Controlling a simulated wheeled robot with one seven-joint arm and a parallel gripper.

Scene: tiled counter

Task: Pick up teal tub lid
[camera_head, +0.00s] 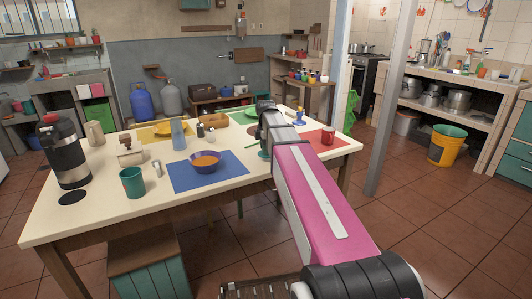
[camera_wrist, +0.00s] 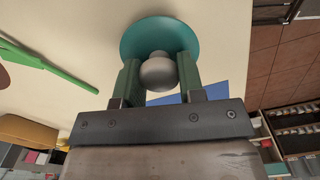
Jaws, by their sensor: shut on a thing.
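The teal tub lid (camera_wrist: 135,38) is a round disc with a grey knob (camera_wrist: 158,73) in the wrist view. My gripper (camera_wrist: 159,72) has its two green fingers closed on either side of the knob. In the head view my gripper (camera_head: 264,146) is over the right half of the cream table, and a small teal edge of the lid (camera_head: 262,155) shows below it. My arm hides most of the lid there. I cannot tell whether the lid touches the table.
The cream table (camera_head: 105,215) holds a blue mat with an orange-filled bowl (camera_head: 205,162), a teal cup (camera_head: 132,182), a dark flask (camera_head: 65,155) and a red mug (camera_head: 327,136). A green utensil (camera_wrist: 45,62) lies near the lid. The table's front-left corner is clear.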

